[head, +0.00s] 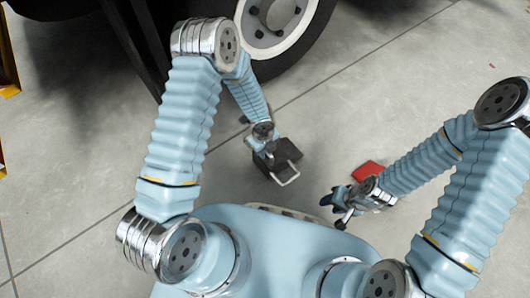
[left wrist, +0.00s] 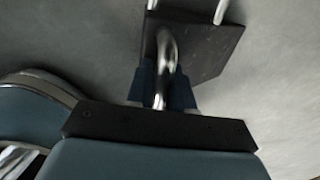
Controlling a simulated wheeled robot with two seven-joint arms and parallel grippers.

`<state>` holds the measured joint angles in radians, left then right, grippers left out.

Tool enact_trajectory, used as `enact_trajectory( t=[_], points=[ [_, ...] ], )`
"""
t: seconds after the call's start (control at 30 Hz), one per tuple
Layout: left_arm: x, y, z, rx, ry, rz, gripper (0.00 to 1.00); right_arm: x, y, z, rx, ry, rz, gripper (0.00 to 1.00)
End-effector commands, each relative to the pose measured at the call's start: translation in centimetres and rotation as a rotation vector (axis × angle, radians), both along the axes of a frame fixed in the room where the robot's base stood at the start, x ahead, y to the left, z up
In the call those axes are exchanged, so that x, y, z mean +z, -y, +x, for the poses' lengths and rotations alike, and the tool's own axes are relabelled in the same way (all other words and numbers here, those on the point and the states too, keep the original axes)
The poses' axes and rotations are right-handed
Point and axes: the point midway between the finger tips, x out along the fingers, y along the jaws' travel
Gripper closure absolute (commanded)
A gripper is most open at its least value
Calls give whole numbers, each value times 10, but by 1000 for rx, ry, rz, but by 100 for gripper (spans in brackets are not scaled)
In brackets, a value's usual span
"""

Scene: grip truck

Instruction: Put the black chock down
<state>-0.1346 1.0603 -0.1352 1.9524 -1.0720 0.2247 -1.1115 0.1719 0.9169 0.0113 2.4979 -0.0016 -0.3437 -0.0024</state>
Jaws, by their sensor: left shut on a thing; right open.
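The black chock (head: 284,156) is a dark block with a pale metal handle loop, in the middle of the head view. My left gripper (head: 266,143) is shut on it from above. In the left wrist view the chock (left wrist: 205,50) shows as a dark plate beyond my left gripper's fingers (left wrist: 163,88), with a shiny metal bar between them. I cannot tell whether the chock touches the floor. My right gripper (head: 340,205) is open and empty, low and to the right of the chock.
A red block (head: 368,171) lies on the floor just beyond my right gripper. A truck wheel (head: 284,25) with a white rim stands at the top. Yellow posts (head: 8,90) edge the left side. The grey concrete floor (head: 335,120) is clear between the wheel and the red block.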

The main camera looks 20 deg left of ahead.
Motion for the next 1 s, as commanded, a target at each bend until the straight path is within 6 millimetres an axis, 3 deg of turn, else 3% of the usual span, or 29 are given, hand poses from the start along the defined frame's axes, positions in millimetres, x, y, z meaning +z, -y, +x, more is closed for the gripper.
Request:
enact_trajectory(
  t=[0.1,0.4,0.43,0.6,0.87,1.0],
  points=[
    [-16,1,0,-1,1,-1,100,-6,0,0,1,-2,1,57],
    [-18,1,1,0,3,-2,100,-6,-1,0,1,-2,1,57],
    [-19,0,0,0,1,-1,77,-7,-1,0,1,-2,1,57],
    [-18,0,0,0,1,-1,53,-6,-1,0,0,-1,1,57],
    [-17,0,0,0,1,-1,53,-5,0,0,0,-1,1,57],
    [-4,0,0,0,2,0,53,0,0,0,0,-1,0,57]
  ],
)
